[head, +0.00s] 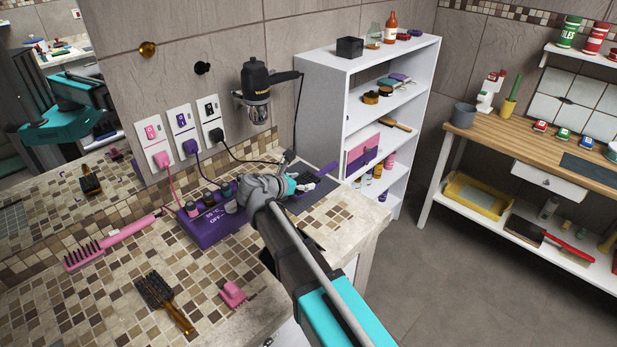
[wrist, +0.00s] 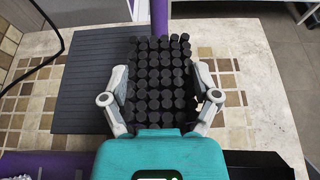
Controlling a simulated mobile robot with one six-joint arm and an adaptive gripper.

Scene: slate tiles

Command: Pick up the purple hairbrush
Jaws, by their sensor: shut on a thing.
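The purple hairbrush shows its purple handle (head: 328,169) just beyond my gripper in the head view. In the wrist view its black bristle head (wrist: 160,80) fills the space between the fingers, and the purple handle (wrist: 159,14) runs out of the top of the picture. My gripper (head: 303,183) is over the right end of the tiled counter. Its two fingers (wrist: 162,92) are closed against the sides of the brush head. My gripper hides most of the brush head in the head view. I cannot tell whether the brush touches the counter.
A dark mat (wrist: 92,85) lies under and left of the brush. A purple box (head: 203,231) with jars stands left of my gripper. A pink brush (head: 110,243), a brown brush (head: 160,297) and a pink clip (head: 232,294) lie nearby. A white shelf (head: 330,105) stands behind.

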